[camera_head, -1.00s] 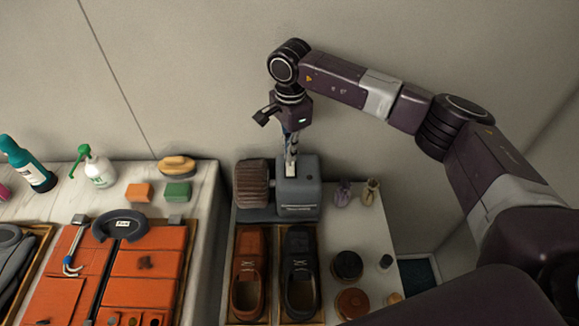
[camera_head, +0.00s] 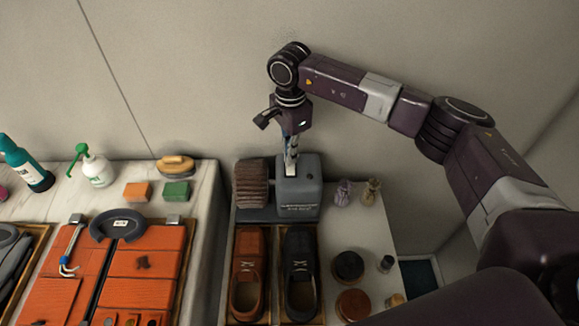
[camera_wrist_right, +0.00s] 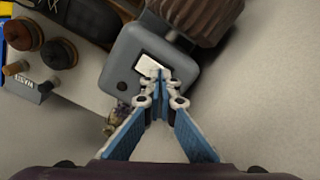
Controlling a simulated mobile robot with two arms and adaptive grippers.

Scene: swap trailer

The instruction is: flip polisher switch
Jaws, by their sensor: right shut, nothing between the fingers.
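The polisher (camera_head: 296,191) is a grey box with a brown bristled brush roller (camera_head: 250,184) on its left side. It stands at the back of the white table against the wall. A pale switch (camera_wrist_right: 149,66) shows on top of its housing (camera_wrist_right: 122,62) in the right wrist view. My right gripper (camera_head: 291,172) points straight down over the polisher's top. In the right wrist view its blue-and-white fingers (camera_wrist_right: 160,78) are together and empty, with the tips at the switch and partly covering it. Whether they touch it I cannot tell. My left gripper is not in view.
A brown shoe (camera_head: 247,280) and a black shoe (camera_head: 299,280) lie in front of the polisher. Round tins (camera_head: 347,266) and small pouches (camera_head: 343,193) stand to its right. A marble-topped table (camera_head: 205,180) with an orange case (camera_head: 150,270) is at left.

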